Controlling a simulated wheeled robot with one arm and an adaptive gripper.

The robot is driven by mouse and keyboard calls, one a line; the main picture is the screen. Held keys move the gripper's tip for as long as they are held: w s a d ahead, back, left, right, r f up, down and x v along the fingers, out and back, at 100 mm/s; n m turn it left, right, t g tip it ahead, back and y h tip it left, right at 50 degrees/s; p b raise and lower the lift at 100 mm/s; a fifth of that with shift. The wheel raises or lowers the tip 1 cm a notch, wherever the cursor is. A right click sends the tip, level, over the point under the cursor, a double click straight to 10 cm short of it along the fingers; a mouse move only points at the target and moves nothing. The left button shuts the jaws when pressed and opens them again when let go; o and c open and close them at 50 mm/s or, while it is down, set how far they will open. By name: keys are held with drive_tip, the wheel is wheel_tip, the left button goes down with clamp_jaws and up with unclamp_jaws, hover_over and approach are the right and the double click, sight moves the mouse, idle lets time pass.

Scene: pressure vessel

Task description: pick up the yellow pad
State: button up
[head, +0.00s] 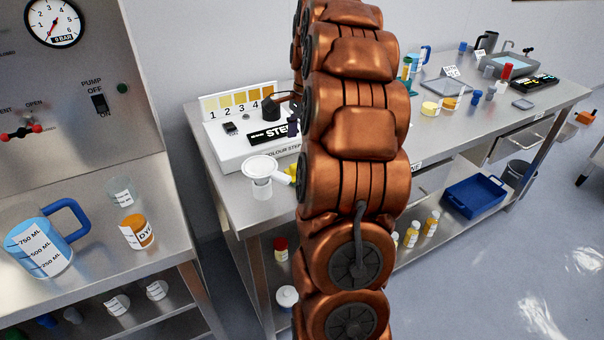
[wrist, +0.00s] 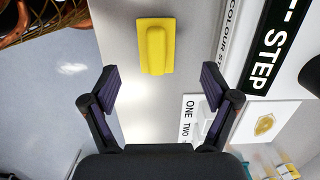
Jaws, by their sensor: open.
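The yellow pad (wrist: 156,46) lies on the grey steel table top (wrist: 122,62) in the wrist view. It is a flat yellow rectangle with a raised ridge or grip along its middle. My gripper (wrist: 159,84) is open and empty, with its two dark fingers spread wide. The pad shows beyond the fingertips, between their lines and slightly left of centre, with no finger touching it.
A white colour-step device (head: 252,135) with numbered yellow swatches stands beside the pad's area. A white-lidded clear cup (head: 261,178) stands at the table's front left. Left is a bench with a blue jug (head: 40,248) and a DYE jar (head: 137,232). A blue tray (head: 474,194) sits below.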

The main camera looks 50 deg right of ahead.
sight(291, 171)
drive_tip(key=shift+d+f, duration=0.15)
drive_tip(key=shift+d, duration=0.2)
drive_tip(key=shift+f, duration=0.2)
drive_tip(key=shift+a+f+p, duration=0.15)
drive_tip(key=shift+f+p, duration=0.15)
drive_tip(key=shift+f, duration=0.65)
drive_tip(key=shift+s+a+f+p, duration=0.1)
drive_tip(key=shift+f+p, duration=0.2)
drive_tip(key=shift+f, duration=0.5)
drive_tip(key=shift+s+a+f+p, duration=0.15)
drive_tip(key=shift+f+p, duration=0.1)
drive_tip(key=shift+f, duration=0.55)
drive_tip(key=shift+s+a+f+p, duration=0.1)
drive_tip(key=shift+f+p, duration=0.2)
drive_tip(key=shift+f, duration=0.5)
drive_tip(key=shift+w+f, duration=0.1)
drive_tip(key=shift+f, duration=0.2)
drive_tip(key=shift+c, duration=0.3)
drive_tip(key=c, duration=1.2)
